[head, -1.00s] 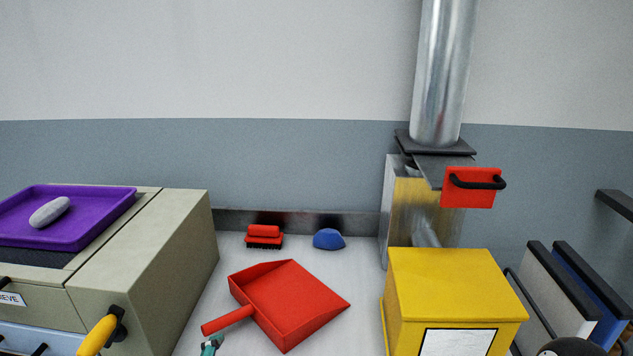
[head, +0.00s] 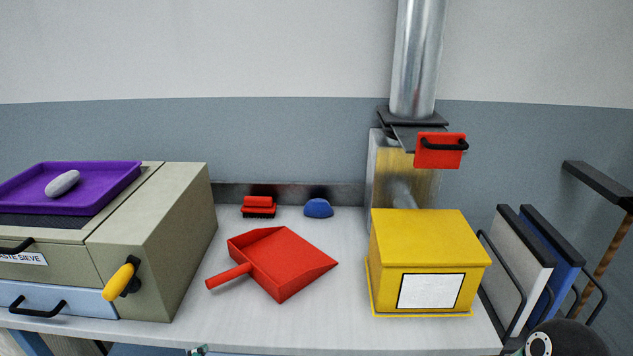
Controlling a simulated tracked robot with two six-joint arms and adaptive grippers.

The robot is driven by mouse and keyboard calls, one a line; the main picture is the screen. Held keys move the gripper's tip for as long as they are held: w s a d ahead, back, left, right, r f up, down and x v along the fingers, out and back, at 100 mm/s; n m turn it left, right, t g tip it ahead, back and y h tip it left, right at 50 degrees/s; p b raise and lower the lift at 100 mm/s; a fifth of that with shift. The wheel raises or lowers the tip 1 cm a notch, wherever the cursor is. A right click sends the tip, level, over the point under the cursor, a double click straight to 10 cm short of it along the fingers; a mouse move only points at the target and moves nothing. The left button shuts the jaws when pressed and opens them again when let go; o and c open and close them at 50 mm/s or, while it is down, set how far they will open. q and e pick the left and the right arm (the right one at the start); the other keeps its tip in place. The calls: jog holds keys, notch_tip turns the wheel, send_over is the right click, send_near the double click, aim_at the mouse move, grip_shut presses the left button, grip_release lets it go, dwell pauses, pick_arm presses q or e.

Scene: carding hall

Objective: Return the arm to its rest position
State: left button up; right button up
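A small grey-green tip of what looks like my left gripper (head: 197,350) shows at the bottom edge, below the counter's front edge. The rest of it is cut off, so its fingers cannot be read. A dark round part of my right arm (head: 562,340) shows at the bottom right; the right gripper is out of view. The red dustpan (head: 281,262) lies on the white counter (head: 330,315), its handle toward the lower left, apart from the gripper tip.
A beige sieve machine (head: 160,235) with a purple tray (head: 110,178) and yellow handle (head: 118,282) stands left. A yellow box (head: 428,240) stands right, beside upright panels (head: 520,265). A red brush (head: 259,206) and blue lump (head: 318,208) lie behind the dustpan.

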pick_arm(q)
jog(key=s+f+m+g+h, duration=0.1)
jog(key=s+f+m+g, duration=0.15)
jog(key=f, duration=0.55)
jog(key=s+f+m+g+h, duration=0.15)
jog(key=s+f, duration=0.25)
jog(key=f, duration=0.5)
jog(key=s+d+f+m+g+h, duration=0.3)
jog(key=s+d+f+m+g, duration=0.2)
jog(key=s+m, duration=0.5)
jog(key=d+f+m, duration=0.2)
jog(key=d+m, duration=0.1)
jog(key=m, duration=0.3)
jog(key=shift+s+d+f, duration=0.15)
jog(key=shift+d+f, duration=0.25)
jog(key=shift+h, duration=0.25)
